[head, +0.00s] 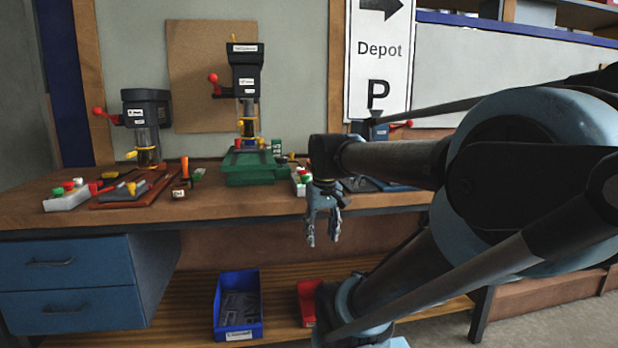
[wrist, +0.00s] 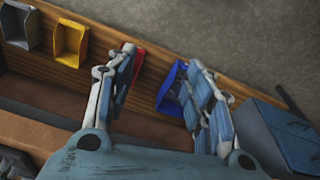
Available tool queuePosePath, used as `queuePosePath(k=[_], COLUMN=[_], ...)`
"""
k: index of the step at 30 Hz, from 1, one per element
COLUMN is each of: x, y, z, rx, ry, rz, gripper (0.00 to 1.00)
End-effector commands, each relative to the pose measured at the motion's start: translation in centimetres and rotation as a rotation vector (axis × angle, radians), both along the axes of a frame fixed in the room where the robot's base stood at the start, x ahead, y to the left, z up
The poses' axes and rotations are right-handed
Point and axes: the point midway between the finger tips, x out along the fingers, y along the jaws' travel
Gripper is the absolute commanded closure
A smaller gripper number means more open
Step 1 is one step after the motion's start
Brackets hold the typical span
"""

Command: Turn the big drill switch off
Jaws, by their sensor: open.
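Of the drills I can see whole, the biggest is the tall dark one (head: 247,82) with a green base (head: 252,167), at the middle of the bench in the head view. It has a red-knobbed lever on its left. A small box with red, green and white parts (head: 299,180) sits right of the green base, partly cut off by my arm; I cannot tell whether it is the switch or how it is set. My gripper (head: 322,242) hangs open and empty in front of the bench edge, pointing down, right of and below this drill. In the wrist view my gripper (wrist: 163,62) has its fingers apart.
A smaller drill (head: 147,112) stands left, near a white box with coloured buttons (head: 67,197). Another drill at right is mostly hidden by my arm. Below are a blue bin (head: 238,303), a red bin (head: 307,302) and blue drawers (head: 68,286). A yellow bin (wrist: 70,42) shows in the wrist view.

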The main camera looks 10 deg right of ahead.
Motion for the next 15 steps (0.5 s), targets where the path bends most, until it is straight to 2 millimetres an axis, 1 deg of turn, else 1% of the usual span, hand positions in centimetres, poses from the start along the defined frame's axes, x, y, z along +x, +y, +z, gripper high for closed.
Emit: queuePosePath(k=[1,5,9,15], x=[0.9,3.5,7.1,12.4], y=[-0.1,-0.4,-0.7,-1.0], z=[1.3,4.7,9.1,14.9], rx=[-0.002,-0.009,-0.016,-0.025], ry=[0.004,0.019,0.038,0.066], rz=[0.011,0.049,0.104,0.19], gripper=[0.52,0.52,0.52,0.52])
